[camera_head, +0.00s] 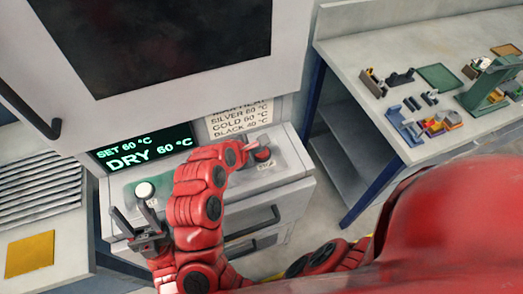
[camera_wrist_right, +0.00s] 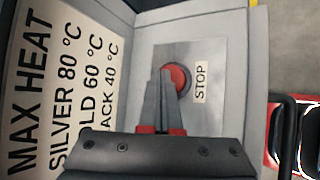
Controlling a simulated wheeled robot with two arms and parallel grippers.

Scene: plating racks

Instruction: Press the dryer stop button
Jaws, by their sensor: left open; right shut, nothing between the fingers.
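The red stop button (camera_wrist_right: 178,80) sits on a grey plate beside a STOP label (camera_wrist_right: 201,83) in the right wrist view. My right gripper (camera_wrist_right: 166,72) is shut and empty. Its fingertips overlap the button's left part in that view; I cannot tell whether they touch it. In the head view, the stop button (camera_head: 262,154) is on the right of the dryer's control ledge, with a red arm reaching close to it. My left gripper (camera_head: 134,212) is open and empty, in front of the ledge's left end, below a white round button (camera_head: 145,190).
The dryer display (camera_head: 145,148) reads SET 60 °C and DRY 60 °C. A heat-limit sign (camera_head: 238,118) is beside it. A workbench (camera_head: 345,50) with small parts and trays stands at the right. A yellow square (camera_head: 30,253) lies on the left surface.

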